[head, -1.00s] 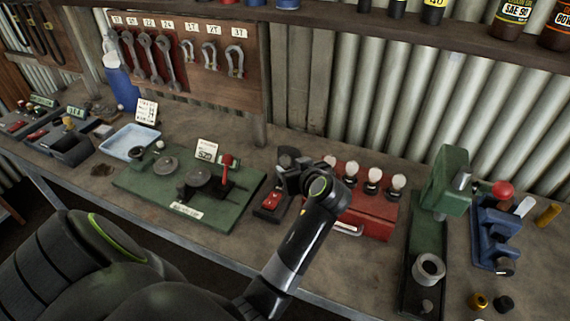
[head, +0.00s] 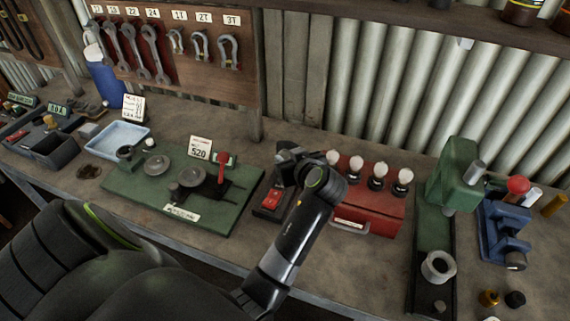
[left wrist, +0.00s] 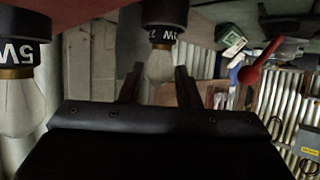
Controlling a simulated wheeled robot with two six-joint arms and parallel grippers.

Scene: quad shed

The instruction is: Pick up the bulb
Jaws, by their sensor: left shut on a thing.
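The leftmost bulb (head: 333,157) is beside my left gripper (head: 312,160), partly hidden by my wrist. In the left wrist view, that bulb (left wrist: 159,66) hangs upside down in the picture between the two dark fingers of my left gripper (left wrist: 157,84). The fingers are shut on it. Its black base, with white lettering, appears at the red surface. A neighbouring bulb marked 5W (left wrist: 20,105) is at the left. My right gripper is not in view.
A green plate fixture with a red-knobbed lever (head: 222,168) stands to the left. A small red-topped device (head: 270,200) is just left of my gripper. A green press (head: 452,175) and blue vise-like tool (head: 502,235) stand to the right.

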